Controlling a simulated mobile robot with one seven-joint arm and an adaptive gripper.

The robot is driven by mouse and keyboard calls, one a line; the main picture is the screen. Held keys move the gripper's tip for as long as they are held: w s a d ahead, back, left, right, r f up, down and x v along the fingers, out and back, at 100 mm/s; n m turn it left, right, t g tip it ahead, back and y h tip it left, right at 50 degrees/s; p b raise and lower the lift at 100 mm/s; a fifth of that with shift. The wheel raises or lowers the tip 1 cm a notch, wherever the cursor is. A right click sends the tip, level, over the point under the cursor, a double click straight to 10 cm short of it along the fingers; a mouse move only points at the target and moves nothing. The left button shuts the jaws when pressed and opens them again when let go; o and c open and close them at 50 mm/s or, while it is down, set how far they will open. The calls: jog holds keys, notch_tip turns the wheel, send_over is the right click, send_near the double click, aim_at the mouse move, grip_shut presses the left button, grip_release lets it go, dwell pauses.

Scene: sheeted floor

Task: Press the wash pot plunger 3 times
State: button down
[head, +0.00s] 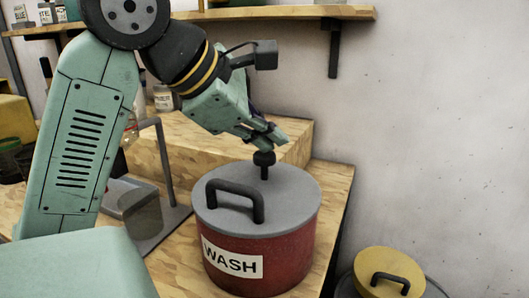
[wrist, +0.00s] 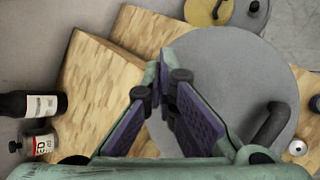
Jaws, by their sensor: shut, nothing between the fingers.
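The wash pot (head: 285,250) is a red drum labelled WASH with a grey lid, standing upright on the wooden bench. Its lid carries a black arched handle (head: 236,190) and the plunger (head: 264,160), a black knob on a short stem. My gripper (head: 275,138) is shut and empty, its fingertips just above the plunger knob; I cannot tell whether they touch. The stem shows between knob and lid. In the wrist view my gripper (wrist: 167,82) hangs over the grey lid (wrist: 230,65), with the lid handle (wrist: 268,125) to its right. The plunger is not clearly visible there.
A yellow-lidded pot (head: 388,262) stands lower down to the right. A raised wooden block (head: 285,140) is behind the wash pot. A grey metal stand (head: 168,215) is to its left. A wall shelf (head: 290,12) is above. Bottles (wrist: 30,104) lie at the wrist view's left.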

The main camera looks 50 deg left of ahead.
aim_at(266, 155)
jog(key=shift+f+b, duration=0.7)
jog(key=shift+f, duration=0.3)
dwell(0.5)
jog(key=shift+r, duration=0.15)
jog(key=shift+r+p, duration=1.35)
jog(key=shift+r, duration=0.15)
jog(key=shift+r, duration=0.1)
notch_tip(266, 155, up, 5)
jog(key=p, duration=0.4)
dwell(0.5)
